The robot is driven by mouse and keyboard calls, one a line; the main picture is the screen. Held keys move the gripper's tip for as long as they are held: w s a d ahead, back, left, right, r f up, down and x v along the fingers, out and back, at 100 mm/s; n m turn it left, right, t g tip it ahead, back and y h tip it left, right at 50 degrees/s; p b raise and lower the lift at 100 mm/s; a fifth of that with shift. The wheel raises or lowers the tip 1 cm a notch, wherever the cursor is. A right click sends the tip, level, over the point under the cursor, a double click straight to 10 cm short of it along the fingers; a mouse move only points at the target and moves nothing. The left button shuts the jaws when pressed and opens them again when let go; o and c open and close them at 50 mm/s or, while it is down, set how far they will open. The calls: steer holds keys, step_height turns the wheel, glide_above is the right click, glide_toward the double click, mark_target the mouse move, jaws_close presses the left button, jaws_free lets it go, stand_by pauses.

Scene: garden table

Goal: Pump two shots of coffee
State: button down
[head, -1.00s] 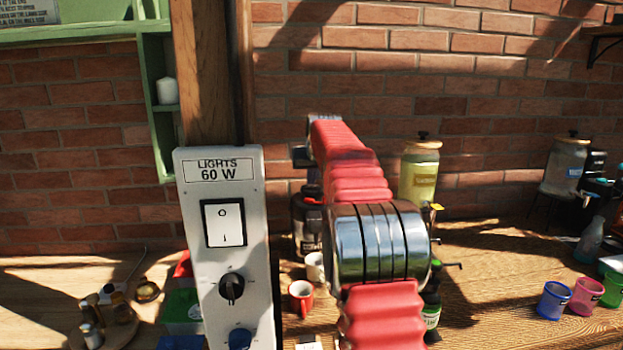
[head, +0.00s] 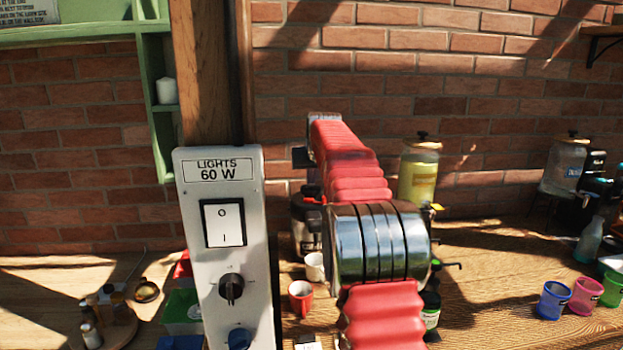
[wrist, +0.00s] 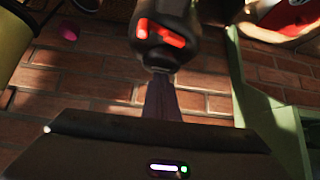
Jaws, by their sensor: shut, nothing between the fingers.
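The wrist view looks upside down. There my gripper (wrist: 160,86) shows as narrow dark fingers, shut, in front of the brick wall. Their tips overlap a rounded black part with red pieces (wrist: 160,34), which looks like the pot's top. I cannot tell whether they touch it. A red mug (head: 301,297) and a white mug (head: 315,266) stand near the pot.
A tall grey light panel (head: 224,250) stands left of my arm. A yellow drink jar (head: 418,172) is right of the pot. A blue cup (head: 553,300) and a pink cup (head: 586,295) stand at right. A round tray (head: 112,334) holds small bottles at left.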

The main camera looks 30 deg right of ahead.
mark_target(312, 190)
steer(key=shift+f, duration=1.2)
stand_by(1.0)
steer(key=shift+r, duration=1.15)
steer(key=shift+f, duration=1.25)
stand_by(1.0)
steer(key=shift+r, duration=1.25)
stand_by(0.5)
step_height(312, 190, up, 6)
stand_by(0.6)
